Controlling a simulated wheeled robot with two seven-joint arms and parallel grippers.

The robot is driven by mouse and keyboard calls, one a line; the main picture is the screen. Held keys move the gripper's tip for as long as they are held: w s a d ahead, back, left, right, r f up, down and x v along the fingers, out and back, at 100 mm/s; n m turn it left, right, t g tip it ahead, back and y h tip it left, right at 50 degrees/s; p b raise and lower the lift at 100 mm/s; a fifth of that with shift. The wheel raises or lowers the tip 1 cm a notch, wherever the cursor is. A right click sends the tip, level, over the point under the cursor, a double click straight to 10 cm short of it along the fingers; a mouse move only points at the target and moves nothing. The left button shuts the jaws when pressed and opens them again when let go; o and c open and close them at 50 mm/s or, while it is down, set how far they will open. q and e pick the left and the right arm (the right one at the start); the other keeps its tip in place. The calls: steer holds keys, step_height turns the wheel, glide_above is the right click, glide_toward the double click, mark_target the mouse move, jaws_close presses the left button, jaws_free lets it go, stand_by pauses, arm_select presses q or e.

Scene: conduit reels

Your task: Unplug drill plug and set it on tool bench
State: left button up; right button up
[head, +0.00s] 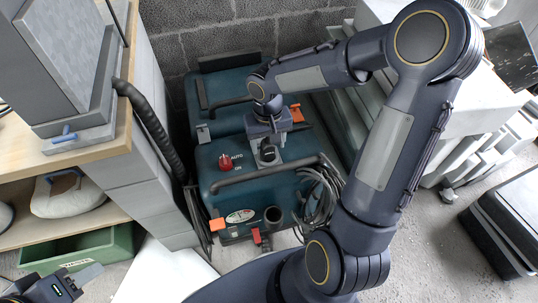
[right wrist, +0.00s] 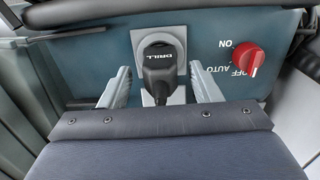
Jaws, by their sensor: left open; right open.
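The black drill plug (right wrist: 160,72), lettered DRILL, sits in a light grey socket plate (right wrist: 177,35) on the teal machine. It also shows in the head view (head: 268,153), below my right gripper. My right gripper (right wrist: 160,88) is open, with one finger on each side of the plug and a visible gap to each. My left gripper (head: 75,280) is at the lower left corner of the head view, apart from everything, and open.
A red ON/OFF/AUTO knob (right wrist: 247,57) is beside the socket. The teal machine (head: 235,190) has a black handle bar and a coiled cable (head: 322,195). A black hose (head: 150,120) hangs at the bench edge. A green bin (head: 75,255) is below.

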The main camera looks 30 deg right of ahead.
mark_target(268, 141)
steer(key=shift+f+b, duration=0.75)
steer(key=shift+f, duration=0.65)
arm_select(q)
step_height(268, 141, down, 2)
steer(key=shift+f, duration=0.15)
arm_select(e)
jaws_close()
arm_select(q)
steer(key=shift+r+p, duration=2.55)
steer(key=shift+p, duration=0.05)
arm_select(e)
steer(key=shift+r, duration=3.1)
